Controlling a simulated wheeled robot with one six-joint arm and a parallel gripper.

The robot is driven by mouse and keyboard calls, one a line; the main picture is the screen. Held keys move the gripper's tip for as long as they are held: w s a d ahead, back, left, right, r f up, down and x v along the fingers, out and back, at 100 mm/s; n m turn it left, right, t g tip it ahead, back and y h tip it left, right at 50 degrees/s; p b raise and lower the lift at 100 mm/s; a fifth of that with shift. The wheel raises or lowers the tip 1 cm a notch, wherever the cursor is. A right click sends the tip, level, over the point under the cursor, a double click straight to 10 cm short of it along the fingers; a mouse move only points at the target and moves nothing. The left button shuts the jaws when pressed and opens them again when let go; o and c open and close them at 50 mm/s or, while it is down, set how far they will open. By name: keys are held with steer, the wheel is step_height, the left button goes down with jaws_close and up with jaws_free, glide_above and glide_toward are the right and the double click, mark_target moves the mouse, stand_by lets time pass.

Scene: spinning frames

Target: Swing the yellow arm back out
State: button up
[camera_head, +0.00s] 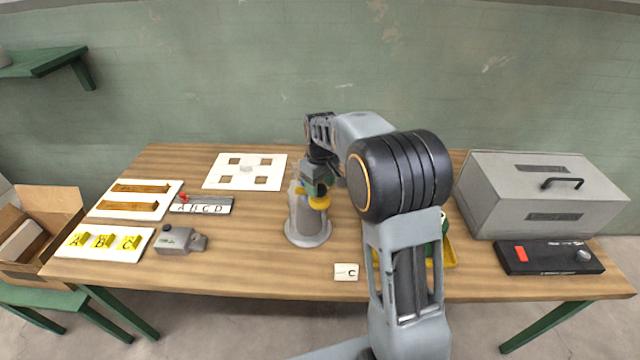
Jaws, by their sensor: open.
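A grey cylindrical stand (307,222) with a wide round foot is on the table left of my arm. A small yellow part (319,203) shows at its upper right, just under my gripper (318,186). It appears to be the yellow arm, but most of it is hidden, so its swing angle cannot be told. My gripper points down over the stand and is open. Whether its fingers touch the yellow part cannot be told.
A yellow and green item (449,257) is partly hidden behind my arm. A card marked C (346,272) lies in front of the stand. A grey box (540,195) and black control panel (550,258) are at right. White boards and a grey device (180,241) are at left.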

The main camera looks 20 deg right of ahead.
jaws_close()
stand_by(0.3)
